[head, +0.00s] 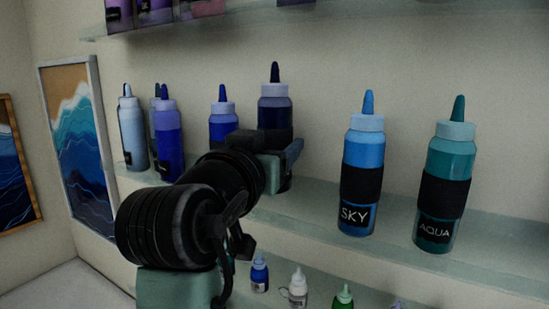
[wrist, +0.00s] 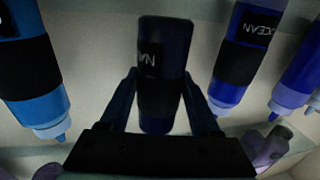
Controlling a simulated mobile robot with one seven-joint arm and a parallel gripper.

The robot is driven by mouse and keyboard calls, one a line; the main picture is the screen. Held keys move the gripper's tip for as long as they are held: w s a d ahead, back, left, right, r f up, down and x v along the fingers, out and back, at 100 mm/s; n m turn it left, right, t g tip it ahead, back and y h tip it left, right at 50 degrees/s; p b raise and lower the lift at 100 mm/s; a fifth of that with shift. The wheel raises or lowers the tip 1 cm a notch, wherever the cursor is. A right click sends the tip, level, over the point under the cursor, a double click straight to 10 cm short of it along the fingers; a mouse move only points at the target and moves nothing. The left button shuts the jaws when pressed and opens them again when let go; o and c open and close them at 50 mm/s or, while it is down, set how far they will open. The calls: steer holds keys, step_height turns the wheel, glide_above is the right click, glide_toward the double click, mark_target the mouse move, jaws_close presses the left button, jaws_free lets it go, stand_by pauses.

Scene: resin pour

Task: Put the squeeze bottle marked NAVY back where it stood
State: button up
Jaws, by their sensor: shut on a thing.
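The dark navy squeeze bottle (head: 275,104) is upright in the head view, its lower part mostly hidden behind my gripper (head: 281,148). In the wrist view, which shows the bottles cap-down, the bottle (wrist: 164,45) has a black band and a partly visible label reading "NAV". My gripper (wrist: 160,100) is shut on it, one finger on each side. The bottle is at the middle shelf (head: 310,215), between a blue bottle (head: 223,118) on its left and the SKY bottle (head: 362,160) on its right. I cannot tell whether its base touches the shelf.
The AQUA bottle (head: 446,185) stands right of SKY. Left of the blue bottle are a violet-blue bottle (head: 168,140) and a pale blue one (head: 132,130). The wrist view shows an OCEAN bottle (wrist: 236,60) close beside. Small bottles (head: 298,285) are below; an upper shelf (head: 240,25) overhangs.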

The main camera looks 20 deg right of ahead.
step_height(320, 180, down, 2)
steer(key=shift+f+p, duration=0.1)
steer(key=shift+p, duration=0.3)
steer(key=shift+w+d+f+p, duration=0.1)
steer(key=shift+d+p, duration=0.05)
steer(key=shift+p, duration=0.3)
steer(key=shift+f, duration=0.25)
steer(key=shift+f, duration=0.15)
steer(key=o, duration=1.3)
steer(key=shift+o, duration=0.2)
